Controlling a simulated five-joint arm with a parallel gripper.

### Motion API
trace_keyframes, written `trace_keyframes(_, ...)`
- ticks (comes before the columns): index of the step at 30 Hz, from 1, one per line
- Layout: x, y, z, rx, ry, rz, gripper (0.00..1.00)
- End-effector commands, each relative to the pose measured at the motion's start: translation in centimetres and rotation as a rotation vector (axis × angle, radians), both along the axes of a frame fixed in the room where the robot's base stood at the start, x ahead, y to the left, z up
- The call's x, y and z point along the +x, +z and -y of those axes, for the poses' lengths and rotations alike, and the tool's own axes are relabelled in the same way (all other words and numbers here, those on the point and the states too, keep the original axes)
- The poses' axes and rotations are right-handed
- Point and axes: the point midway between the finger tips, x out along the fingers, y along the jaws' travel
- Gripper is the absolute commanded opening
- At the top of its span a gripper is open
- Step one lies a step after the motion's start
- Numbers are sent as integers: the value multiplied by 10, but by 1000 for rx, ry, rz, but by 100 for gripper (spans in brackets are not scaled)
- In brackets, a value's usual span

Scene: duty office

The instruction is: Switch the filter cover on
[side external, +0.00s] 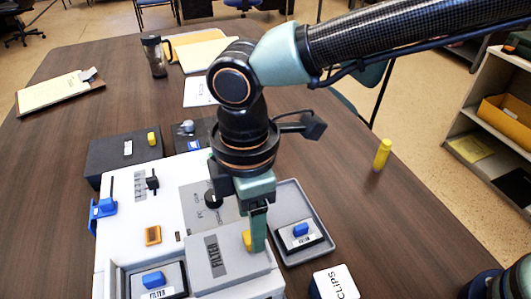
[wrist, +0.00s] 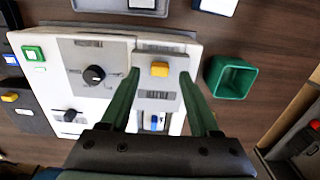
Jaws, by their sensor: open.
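A grey tray (side external: 322,251) with another blue-handled block (side external: 300,231) lies right of the machine. A CLIPS box (side external: 336,283) stands in front. Black boxes (side external: 112,158) stand behind. The wrist view shows a green cup (wrist: 230,78). A yellow cylinder (side external: 382,154) stands on the right.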

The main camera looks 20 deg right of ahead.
Motion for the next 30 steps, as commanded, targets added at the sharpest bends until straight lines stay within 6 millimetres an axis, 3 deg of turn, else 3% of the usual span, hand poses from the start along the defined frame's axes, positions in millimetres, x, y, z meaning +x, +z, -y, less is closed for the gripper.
trace_keyframes(6, 1, 48, -1, 5, -1, 3, 62)
trace_keyframes(12, 1, 78, 0, 2, -1, 1, 62)
trace_keyframes(18, 1, 91, 0, 0, -1, 0, 62)
trace_keyframes(30, 6, 94, 8, 7, -31, 5, 62)
